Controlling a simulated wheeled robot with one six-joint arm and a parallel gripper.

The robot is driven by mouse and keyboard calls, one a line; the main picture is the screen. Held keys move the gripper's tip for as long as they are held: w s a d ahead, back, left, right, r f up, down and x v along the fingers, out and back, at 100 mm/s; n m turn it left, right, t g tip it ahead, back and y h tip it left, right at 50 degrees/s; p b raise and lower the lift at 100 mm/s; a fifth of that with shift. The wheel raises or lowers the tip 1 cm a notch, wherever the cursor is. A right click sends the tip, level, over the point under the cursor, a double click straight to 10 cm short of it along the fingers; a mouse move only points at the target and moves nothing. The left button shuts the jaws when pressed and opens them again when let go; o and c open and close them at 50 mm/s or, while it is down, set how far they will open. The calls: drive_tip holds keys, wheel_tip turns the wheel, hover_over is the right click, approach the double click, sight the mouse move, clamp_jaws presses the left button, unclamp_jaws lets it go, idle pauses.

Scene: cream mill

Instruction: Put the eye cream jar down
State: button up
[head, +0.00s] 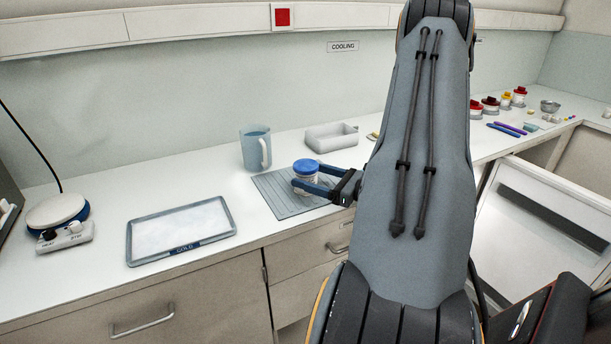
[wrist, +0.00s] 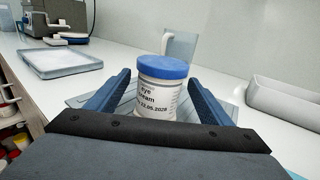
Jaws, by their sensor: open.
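The eye cream jar (head: 306,173) has a blue lid and a white label. It stands upright on a grey ribbed mat (head: 270,190) on the counter. In the wrist view the jar (wrist: 163,90) shows its printed label facing me. My gripper (head: 307,182) is open around the jar, one finger on each side. In the wrist view there are gaps between the jar and both blue fingers (wrist: 160,100). The jar's lowest part is hidden behind my gripper's body in the wrist view.
A pitcher (head: 256,148) stands behind the mat, and an empty grey bin (head: 332,137) is behind to the right. A tray marked COLD (head: 180,229) lies to the left, beyond bare counter. A hotplate (head: 57,212) is farther left. Several lidded jars (head: 490,105) stand far right.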

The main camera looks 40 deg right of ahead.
sight(296, 173)
drive_tip(key=shift+f+p+x, duration=0.2)
drive_tip(key=shift+p+x, duration=0.4)
drive_tip(key=shift+x, duration=0.7)
drive_tip(key=shift+f+p+x, duration=0.2)
drive_tip(key=shift+p+x, duration=0.4)
drive_tip(key=shift+x, duration=0.7)
drive_tip(key=c, duration=1.4)
drive_tip(key=shift+o, duration=0.2)
drive_tip(key=shift+r, duration=0.1)
